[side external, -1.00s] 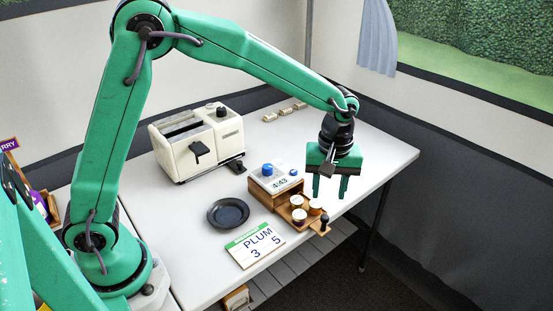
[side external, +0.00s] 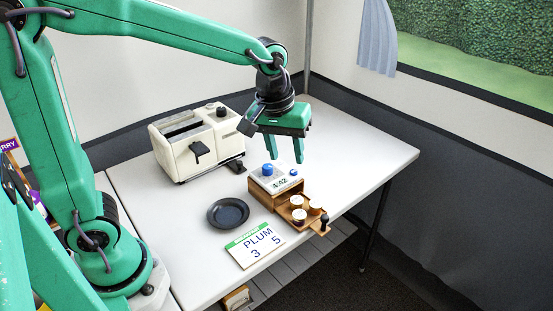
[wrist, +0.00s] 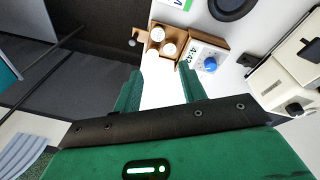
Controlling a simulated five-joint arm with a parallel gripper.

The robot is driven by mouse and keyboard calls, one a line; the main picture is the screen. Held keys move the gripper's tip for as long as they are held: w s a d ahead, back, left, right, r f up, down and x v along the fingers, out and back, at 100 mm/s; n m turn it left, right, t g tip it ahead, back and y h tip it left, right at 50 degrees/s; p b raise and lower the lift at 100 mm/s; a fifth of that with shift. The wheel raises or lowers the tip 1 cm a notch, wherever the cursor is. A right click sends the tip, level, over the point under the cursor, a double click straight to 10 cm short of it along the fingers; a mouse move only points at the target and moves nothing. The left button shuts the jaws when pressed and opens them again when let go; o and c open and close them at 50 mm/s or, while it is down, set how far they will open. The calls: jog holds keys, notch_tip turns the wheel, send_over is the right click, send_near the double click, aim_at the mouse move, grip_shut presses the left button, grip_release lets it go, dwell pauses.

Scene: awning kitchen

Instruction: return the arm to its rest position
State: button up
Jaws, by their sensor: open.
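My green arm reaches over the white table from the left in the side external view. My gripper (side external: 286,160) is open and empty, pointing down above the table, behind and above the wooden box with the timer. In the wrist view its two green fingers (wrist: 163,88) stand apart with only white table showing between them. Nothing is held.
A wooden timer box (side external: 270,187) has an open drawer with several jars (side external: 299,215). A cream toaster (side external: 197,142) stands behind, left of my gripper. A dark plate (side external: 228,213) and a PLUM card (side external: 255,245) lie in front. The table's right part is clear.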

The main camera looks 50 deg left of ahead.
jog(key=s+a+r+m+t, duration=0.1)
jog(key=s+a+m, duration=0.1)
jog(key=s, duration=0.5)
jog(key=s+a+r+m+t, duration=0.2)
jog(key=s+a+m, duration=0.1)
jog(key=s+a, duration=0.2)
jog(key=s, duration=0.2)
jog(key=shift+s+a+r+m, duration=0.15)
jog(key=shift+s+a+m, duration=0.05)
jog(key=shift+s+m, duration=0.1)
